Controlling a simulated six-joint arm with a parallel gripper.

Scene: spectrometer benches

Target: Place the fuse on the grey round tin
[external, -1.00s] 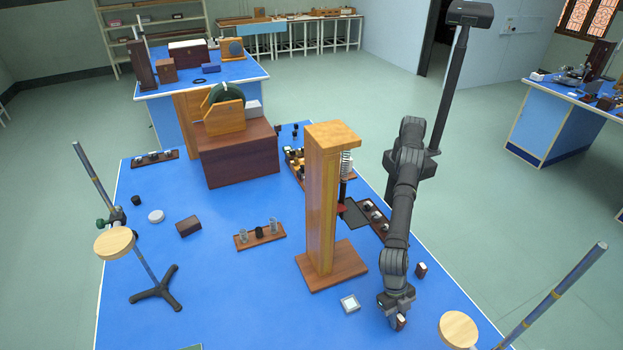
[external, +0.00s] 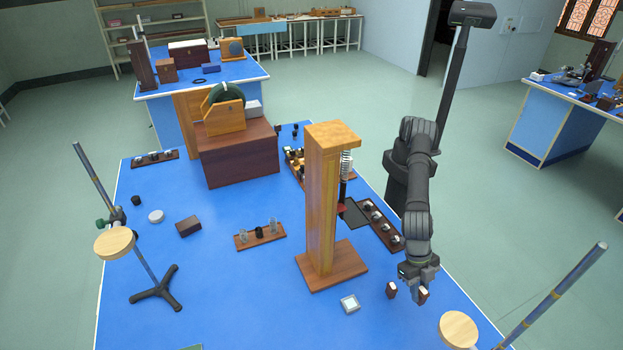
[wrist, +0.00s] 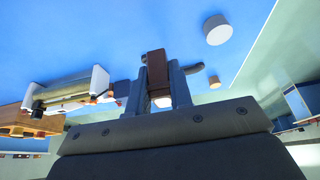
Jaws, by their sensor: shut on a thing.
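My gripper (external: 421,288) points down at the front right of the blue bench. It is shut on a small brown block with a pale end, which I take as the fuse (external: 423,297). In the wrist view the fuse (wrist: 156,70) sits between the two fingers (wrist: 158,88).
Another small brown block (external: 391,290) is just left of the fuse. A rack (external: 259,237), a dark box (external: 188,226) and a tripod stand (external: 154,290) are farther left.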

